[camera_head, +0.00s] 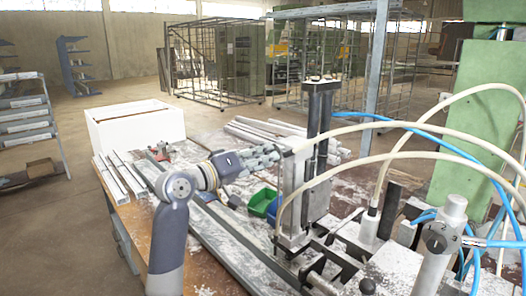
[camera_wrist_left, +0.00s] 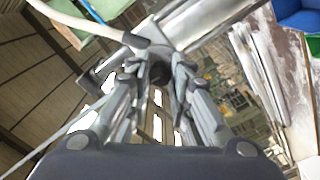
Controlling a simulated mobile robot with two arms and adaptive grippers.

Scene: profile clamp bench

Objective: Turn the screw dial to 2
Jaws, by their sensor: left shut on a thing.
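A dark round dial knob (camera_head: 437,243) sits on an upright metal cylinder (camera_head: 446,222) at the front right. The knob's setting is too small to read surely. My left gripper (camera_head: 277,153) is far to the left of this dial, at the left side of the tall clamp post (camera_head: 318,130). In the left wrist view its fingers (camera_wrist_left: 160,82) close around a small dark part (camera_wrist_left: 160,70) by a pale hose end. The fingers hide most of that part.
Pale and blue hoses (camera_head: 420,130) arc over the bench's right side. Metal profiles (camera_head: 215,235) run along the bench's left. A white box (camera_head: 135,125) stands at the back left.

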